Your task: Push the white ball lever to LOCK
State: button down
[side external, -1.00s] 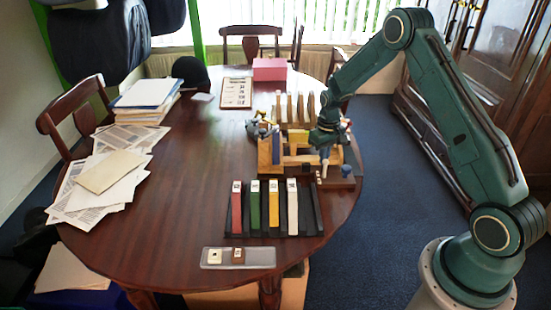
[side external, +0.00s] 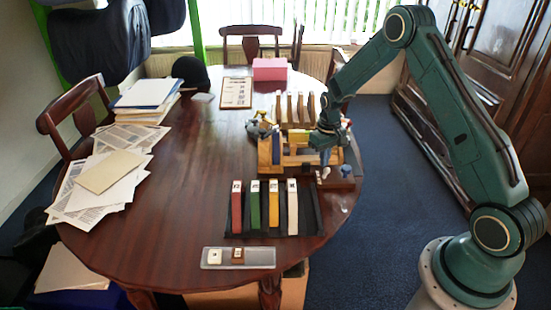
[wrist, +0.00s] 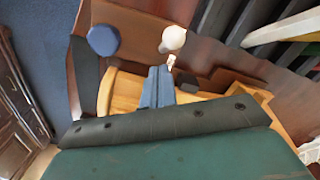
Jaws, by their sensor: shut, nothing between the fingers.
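The white ball lever (wrist: 172,38) shows in the wrist view just beyond my fingertips, its ball at the top and a short pale stem below. In the side view, its small white ball (side external: 326,172) is at the near right of the wooden fixture (side external: 298,160). My gripper (wrist: 160,72) is shut and empty. Its blue-grey fingers are close to the stem, but I cannot tell whether they touch it. In the side view, my gripper (side external: 325,158) is low over the fixture, just behind the ball. No LOCK marking is readable.
A blue knob (wrist: 103,40) stands left of the lever in the wrist view. A dark rack (side external: 312,210) with red, green, yellow and white blocks lies in front of the fixture. A grey tray (side external: 215,258) sits nearer. The table's left middle is clear.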

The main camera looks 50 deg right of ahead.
jog(key=shift+w+d, duration=0.3)
jog(key=shift+r, duration=0.15)
notch_tip(320, 180, up, 7)
dwell(1.2)
dwell(0.4)
